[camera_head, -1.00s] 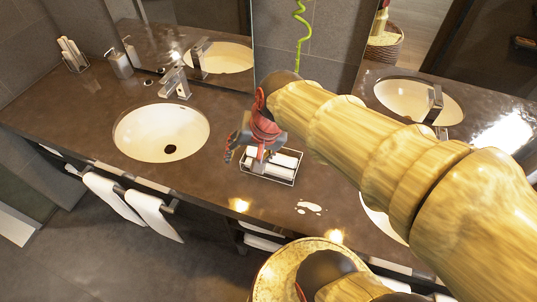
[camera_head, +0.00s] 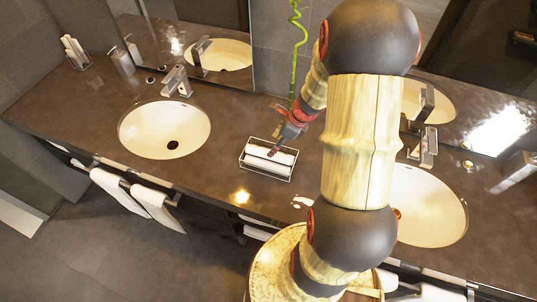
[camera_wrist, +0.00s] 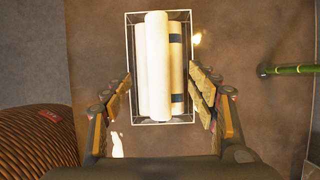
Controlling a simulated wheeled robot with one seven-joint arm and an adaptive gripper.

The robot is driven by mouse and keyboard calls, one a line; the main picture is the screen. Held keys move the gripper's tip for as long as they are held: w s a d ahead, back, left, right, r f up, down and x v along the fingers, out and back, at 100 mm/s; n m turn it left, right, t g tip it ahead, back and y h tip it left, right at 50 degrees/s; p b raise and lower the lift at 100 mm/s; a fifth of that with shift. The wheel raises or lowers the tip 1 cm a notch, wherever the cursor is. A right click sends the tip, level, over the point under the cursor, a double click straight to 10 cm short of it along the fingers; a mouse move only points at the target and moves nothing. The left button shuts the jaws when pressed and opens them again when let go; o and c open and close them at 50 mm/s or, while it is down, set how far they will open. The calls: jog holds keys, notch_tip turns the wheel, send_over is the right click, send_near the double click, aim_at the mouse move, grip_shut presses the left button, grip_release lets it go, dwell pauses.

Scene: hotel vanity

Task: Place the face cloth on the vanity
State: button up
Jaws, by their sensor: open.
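Rolled white face cloths (camera_wrist: 155,65) lie in a wire basket (camera_head: 244,163) on the brown vanity (camera_head: 215,175). In the wrist view, one plain roll lies on top, toward the left of the basket (camera_wrist: 129,40), and overlaps another roll (camera_wrist: 176,70) with dark bands. Which roll is the task's face cloth I cannot tell. My gripper (camera_head: 277,146) is at the back right side of the basket in the head view. In the wrist view my gripper (camera_wrist: 159,84) is open and empty, its fingers on either side of the basket's near half.
A white sink (camera_head: 164,129) with a tap (camera_head: 177,82) is left of the basket; a second sink (camera_head: 430,205) is to the right, partly behind my arm. A green bamboo stalk (camera_head: 297,45) stands behind. White towels (camera_head: 157,207) hang along the front.

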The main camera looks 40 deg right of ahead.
jog(key=x, duration=0.2)
jog(key=b+x, duration=0.1)
jog(key=x, duration=0.3)
jog(key=shift+s+a+f+b, duration=0.15)
jog(key=shift+s+f+b, duration=0.05)
jog(key=shift+b, duration=0.1)
jog(key=shift+c, duration=1.1)
jog(key=c, duration=1)
jog(key=shift+r, duration=0.1)
